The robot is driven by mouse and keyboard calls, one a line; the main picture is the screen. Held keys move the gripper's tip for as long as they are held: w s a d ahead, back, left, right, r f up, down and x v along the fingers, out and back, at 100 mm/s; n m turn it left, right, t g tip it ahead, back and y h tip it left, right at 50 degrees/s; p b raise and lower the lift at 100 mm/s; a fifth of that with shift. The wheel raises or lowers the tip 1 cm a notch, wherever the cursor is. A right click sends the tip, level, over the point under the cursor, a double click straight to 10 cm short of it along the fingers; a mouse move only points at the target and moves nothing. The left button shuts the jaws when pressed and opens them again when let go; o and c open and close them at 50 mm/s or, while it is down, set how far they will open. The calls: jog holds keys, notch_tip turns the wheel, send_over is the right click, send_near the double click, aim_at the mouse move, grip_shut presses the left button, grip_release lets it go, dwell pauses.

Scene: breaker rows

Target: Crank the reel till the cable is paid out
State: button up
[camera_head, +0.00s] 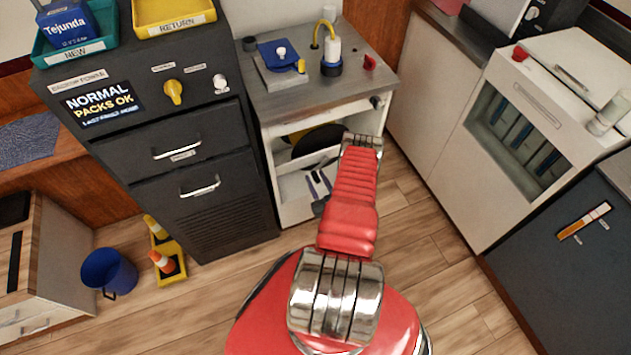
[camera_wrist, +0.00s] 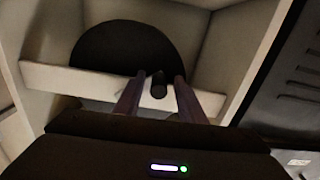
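The reel shows as a large dark disc (camera_head: 318,139) inside the open front of the white cabinet, partly behind my arm. In the wrist view the dark disc (camera_wrist: 115,40) stands behind a pale crossbar. A short dark knob (camera_wrist: 158,84), which looks like the crank handle, points toward the camera. My gripper (camera_wrist: 155,82) is open, with one finger on each side of the knob and a narrow gap visible on both sides. In the head view my gripper (camera_head: 318,176) is small, low in front of the reel. I cannot make out the cable for certain.
The cabinet's pale crossbar (camera_wrist: 75,80) and side walls close in around my gripper. A dark drawer unit (camera_head: 205,170) stands to the left, and a white cabinet with a window (camera_head: 520,130) to the right. A blue bucket (camera_head: 108,271) stands on the floor at lower left.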

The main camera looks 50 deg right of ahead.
jog(key=shift+c, duration=0.5)
grip_shut()
jog(key=shift+a, duration=0.35)
jog(key=shift+d+f, duration=0.1)
jog(key=shift+d, duration=0.15)
